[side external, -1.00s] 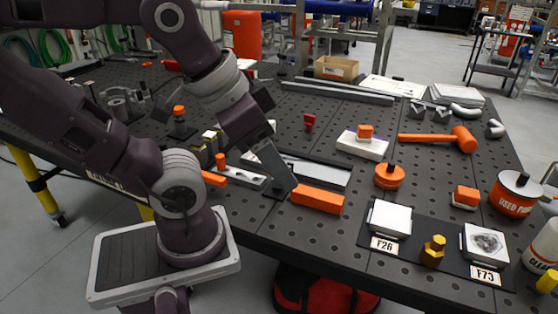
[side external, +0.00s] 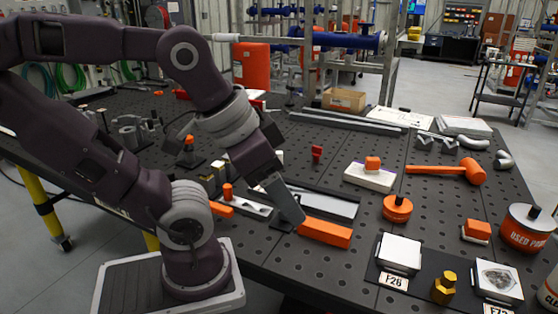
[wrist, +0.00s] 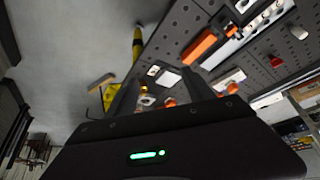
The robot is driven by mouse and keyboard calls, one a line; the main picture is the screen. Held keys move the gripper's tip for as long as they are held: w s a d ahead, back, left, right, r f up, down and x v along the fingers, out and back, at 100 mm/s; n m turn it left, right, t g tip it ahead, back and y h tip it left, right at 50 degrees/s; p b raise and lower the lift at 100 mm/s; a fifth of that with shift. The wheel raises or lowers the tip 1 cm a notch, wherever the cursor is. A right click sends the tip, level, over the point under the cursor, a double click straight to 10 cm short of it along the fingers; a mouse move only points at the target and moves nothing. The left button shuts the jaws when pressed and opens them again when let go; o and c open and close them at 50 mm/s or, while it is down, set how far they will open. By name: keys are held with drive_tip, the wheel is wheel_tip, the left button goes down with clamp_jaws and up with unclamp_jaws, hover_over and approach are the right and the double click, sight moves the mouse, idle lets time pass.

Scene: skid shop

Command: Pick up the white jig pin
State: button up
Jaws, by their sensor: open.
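I cannot single out the white jig pin with certainty. A small white upright piece (wrist: 241,5) at the top edge of the wrist view may be it, standing near a small orange pin (wrist: 231,30). My gripper (side external: 296,218) points down just above the table, beside the left end of an orange block (side external: 325,233). In the wrist view my gripper (wrist: 160,74) has its fingers apart, with nothing held between them.
Metal rails (side external: 335,205) lie behind the orange block. A white block with an orange knob (side external: 369,179), an orange mallet (side external: 447,171), an orange puck (side external: 397,208) and a white pad (side external: 400,252) stand to the right. The perforated table has bare room between them.

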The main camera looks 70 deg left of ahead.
drive_tip(key=shift+c, duration=0.4)
drive_tip(key=shift+c, duration=0.9)
